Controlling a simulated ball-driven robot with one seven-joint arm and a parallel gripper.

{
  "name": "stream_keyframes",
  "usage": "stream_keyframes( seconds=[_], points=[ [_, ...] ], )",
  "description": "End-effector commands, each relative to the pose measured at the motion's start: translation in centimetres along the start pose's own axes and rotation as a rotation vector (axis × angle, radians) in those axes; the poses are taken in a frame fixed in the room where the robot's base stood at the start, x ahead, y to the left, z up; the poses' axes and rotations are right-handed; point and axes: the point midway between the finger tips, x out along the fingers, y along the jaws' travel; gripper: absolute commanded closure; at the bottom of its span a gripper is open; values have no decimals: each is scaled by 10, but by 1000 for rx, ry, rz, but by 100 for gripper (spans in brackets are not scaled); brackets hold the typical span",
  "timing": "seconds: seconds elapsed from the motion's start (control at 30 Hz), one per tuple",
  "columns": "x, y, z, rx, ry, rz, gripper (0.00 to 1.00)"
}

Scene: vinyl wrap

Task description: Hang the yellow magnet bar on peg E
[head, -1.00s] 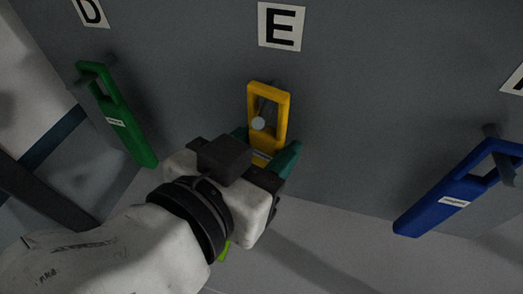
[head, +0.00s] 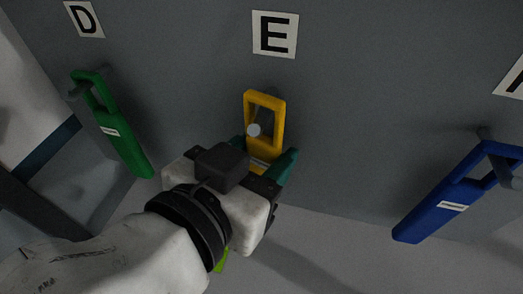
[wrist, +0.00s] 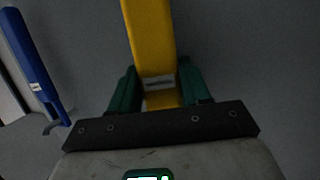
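The yellow magnet bar (head: 278,124) hangs roughly upright against the grey panel below the E label (head: 275,34). Peg E (head: 254,130) shows through the bar's loop opening, its round tip on the near side of the frame. My gripper (head: 262,162) is at the bar's lower end, with a teal finger on each side. In the wrist view the fingers (wrist: 158,92) close on the yellow bar (wrist: 150,40) around its white label. The bar's bottom end is partly hidden by my gripper. Whether the loop rests on the peg, I cannot tell.
A green bar (head: 126,148) hangs on a peg under the D label (head: 84,19) at left. A blue bar (head: 435,215) hangs on a peg at right; a blue bar (wrist: 35,65) also shows in the wrist view. The panel between the bars is clear.

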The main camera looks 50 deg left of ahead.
Motion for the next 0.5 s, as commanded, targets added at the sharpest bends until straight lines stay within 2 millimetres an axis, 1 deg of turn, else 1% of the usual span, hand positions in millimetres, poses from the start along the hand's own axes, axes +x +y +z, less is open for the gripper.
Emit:
stream_keyframes(
  seconds=[0.03,0.23,0.5],
  points=[
    [5,0,6,-9,-16,5,44],
    [5,0,6,-10,-16,5,24],
    [4,0,6,-10,-14,2,23]
  ],
)
